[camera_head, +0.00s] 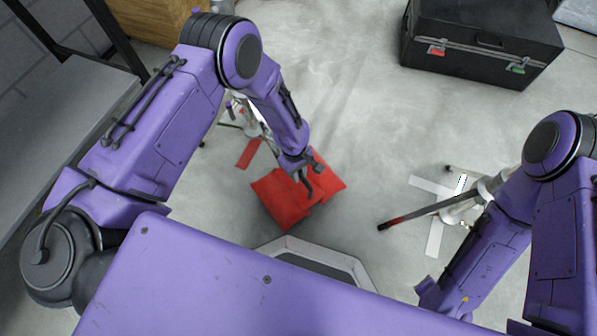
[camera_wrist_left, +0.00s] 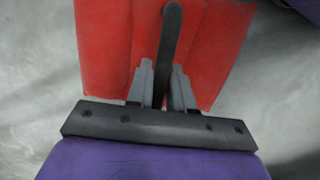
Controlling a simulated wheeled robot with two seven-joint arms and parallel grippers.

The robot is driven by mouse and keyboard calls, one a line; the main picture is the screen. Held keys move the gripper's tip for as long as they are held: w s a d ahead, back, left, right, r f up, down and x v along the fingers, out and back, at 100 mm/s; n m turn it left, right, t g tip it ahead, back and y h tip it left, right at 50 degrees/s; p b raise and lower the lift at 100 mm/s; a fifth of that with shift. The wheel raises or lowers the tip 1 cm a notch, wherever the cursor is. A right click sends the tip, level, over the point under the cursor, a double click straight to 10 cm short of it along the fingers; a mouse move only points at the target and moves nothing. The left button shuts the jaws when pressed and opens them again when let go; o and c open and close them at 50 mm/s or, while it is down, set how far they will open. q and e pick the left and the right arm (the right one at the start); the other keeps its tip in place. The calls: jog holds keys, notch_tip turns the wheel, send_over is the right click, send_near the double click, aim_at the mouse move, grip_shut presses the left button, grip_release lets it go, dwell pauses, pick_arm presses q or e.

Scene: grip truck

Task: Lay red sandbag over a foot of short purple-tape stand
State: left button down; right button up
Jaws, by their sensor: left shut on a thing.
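The red sandbag (camera_head: 275,203) shows two flat red halves with a dark strap between them. My left gripper (camera_head: 304,178) is over its middle. In the left wrist view the gripper fingers (camera_wrist_left: 162,86) are closed on the dark strap handle (camera_wrist_left: 172,35), with the red bag (camera_wrist_left: 105,50) spread out beyond them. I cannot tell whether the bag touches the floor. One stand (camera_head: 250,122) is partly hidden behind my left arm. Another stand (camera_head: 455,207) is at the right, partly covered by my right arm. My right gripper is out of view.
Red tape (camera_head: 248,153) lies on the floor near the left stand. White tape strips (camera_head: 434,238) lie under the right stand. A black case (camera_head: 482,45) stands at the back right, a wooden box (camera_head: 150,20) at the back left. The floor between is clear.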

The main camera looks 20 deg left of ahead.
pick_arm(q)
jog(key=shift+w+f, duration=0.1)
jog(key=c, duration=0.9)
grip_release()
jog(key=shift+s+f, duration=0.2)
jog(key=r+p, duration=0.1)
jog(key=r, duration=0.2)
jog(key=a+r+p, duration=0.1)
jog(key=r+p, duration=0.1)
jog(key=r, duration=0.2)
jog(key=w+r+p, duration=0.1)
jog(key=r, duration=0.2)
jog(key=shift+a+r+p, duration=0.15)
jog(key=shift+r+p, duration=0.2)
jog(key=shift+r, duration=0.05)
jog(key=shift+w, duration=0.1)
